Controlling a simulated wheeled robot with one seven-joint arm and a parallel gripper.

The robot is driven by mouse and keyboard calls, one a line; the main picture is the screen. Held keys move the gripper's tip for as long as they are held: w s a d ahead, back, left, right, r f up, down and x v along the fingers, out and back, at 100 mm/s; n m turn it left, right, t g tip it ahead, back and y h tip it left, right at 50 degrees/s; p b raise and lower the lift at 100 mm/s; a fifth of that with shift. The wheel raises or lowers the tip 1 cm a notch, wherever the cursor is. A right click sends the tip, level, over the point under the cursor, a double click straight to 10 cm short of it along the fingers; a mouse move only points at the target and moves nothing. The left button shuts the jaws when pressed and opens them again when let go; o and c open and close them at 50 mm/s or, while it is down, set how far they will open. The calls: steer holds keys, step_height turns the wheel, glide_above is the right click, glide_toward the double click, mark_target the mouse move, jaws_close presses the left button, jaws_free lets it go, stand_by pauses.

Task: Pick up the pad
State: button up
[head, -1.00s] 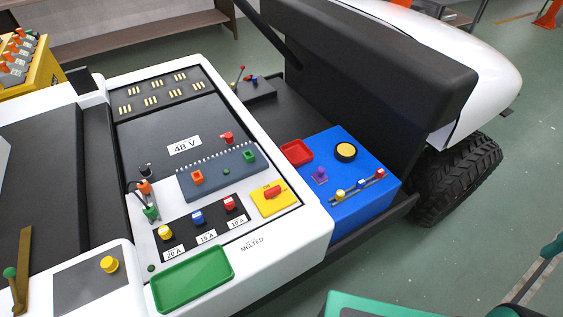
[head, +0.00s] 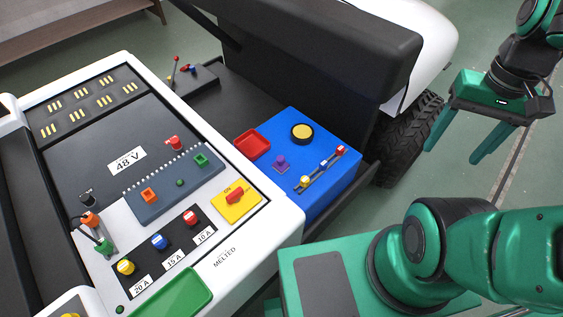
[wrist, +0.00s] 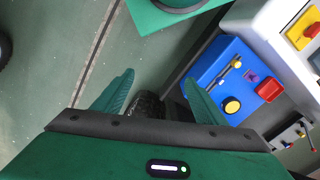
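A round yellow pad-like disc with a black rim (head: 302,132) sits on top of the blue box (head: 318,192); no label shows whether it is the pad. In the wrist view the disc (wrist: 232,105) lies right of my fingers, on the blue box (wrist: 213,68). My gripper (head: 453,155) hangs at the upper right in the head view, over the floor and right of the cart's wheel. Its green fingers are spread apart and empty. In the wrist view my gripper (wrist: 159,78) also has nothing between its fingertips.
The blue box also carries a red tray (head: 252,144), a purple knob (head: 281,163) and a rail with small colored knobs (head: 322,168). A black seat back (head: 320,50) rises behind it. A white panel with switches and a green tray (head: 175,297) stands left.

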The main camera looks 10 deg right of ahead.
steer(key=w+a+f+n, duration=0.2)
steer(key=w+a+n, duration=0.15)
steer(key=w, duration=0.25)
steer(key=w+a+f+n, duration=0.1)
steer(key=w+a+n, duration=0.25)
steer(key=w, duration=0.35)
steer(key=n, duration=1.3)
glide_toward(282, 157)
steer(key=shift+n, duration=0.3)
steer(key=f, duration=0.5)
steer(key=shift+w+f, duration=0.25)
steer(key=shift+s+f, duration=0.15)
steer(key=shift+f, duration=3)
steer(key=c, duration=1.1)
